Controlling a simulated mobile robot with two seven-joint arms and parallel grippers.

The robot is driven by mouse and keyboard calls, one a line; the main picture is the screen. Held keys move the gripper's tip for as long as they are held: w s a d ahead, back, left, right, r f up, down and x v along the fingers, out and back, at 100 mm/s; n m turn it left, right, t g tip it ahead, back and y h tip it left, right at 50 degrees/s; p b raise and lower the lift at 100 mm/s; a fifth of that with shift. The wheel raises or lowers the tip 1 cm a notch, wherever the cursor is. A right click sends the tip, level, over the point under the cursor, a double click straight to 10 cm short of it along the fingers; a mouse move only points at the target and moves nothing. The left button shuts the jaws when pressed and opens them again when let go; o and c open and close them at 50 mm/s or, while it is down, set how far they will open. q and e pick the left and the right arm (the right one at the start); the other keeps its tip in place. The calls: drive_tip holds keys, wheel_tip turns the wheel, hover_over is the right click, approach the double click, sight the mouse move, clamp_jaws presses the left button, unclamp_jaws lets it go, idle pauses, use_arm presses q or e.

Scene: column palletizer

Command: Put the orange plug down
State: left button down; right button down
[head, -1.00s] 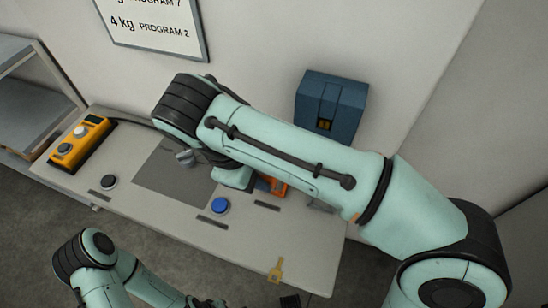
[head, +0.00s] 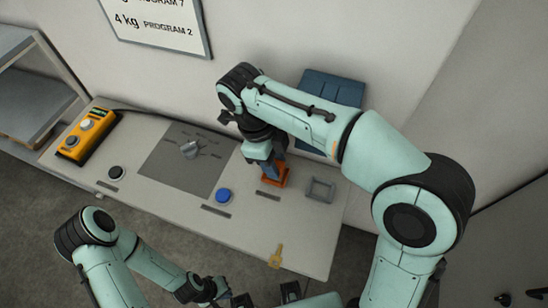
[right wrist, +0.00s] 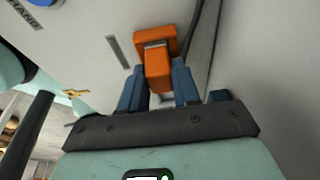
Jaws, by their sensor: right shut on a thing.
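The orange plug (head: 273,178) is at the back right part of the grey table, with its wide end down and its narrower handle up. My right gripper (head: 268,163) is shut on the handle from above. In the right wrist view the plug (right wrist: 157,70) shows between two blue fingers (right wrist: 158,85), its wide end against or very close to the tabletop; I cannot tell whether it touches. My left arm (head: 135,265) is low at the front left; its fingers are not clear enough to read.
A square grey frame (head: 320,189) sits right of the plug. A blue button (head: 223,195), black button (head: 116,172), dial (head: 190,149), yellow key-shaped piece (head: 275,257) and yellow control box (head: 88,133) are on the table (head: 130,200). A blue box (head: 335,88) is on the wall behind.

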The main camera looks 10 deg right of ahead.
drive_tip(key=shift+s, duration=0.1)
drive_tip(key=c, duration=0.8)
unclamp_jaws()
drive_tip(key=shift+r, duration=0.1)
use_arm(q)
drive_tip(key=w+r+p, duration=0.1)
drive_tip(key=r, duration=0.1)
drive_tip(key=w+r+p, duration=0.2)
drive_tip(key=shift+r, duration=0.1)
use_arm(e)
drive_tip(key=v, duration=1.2)
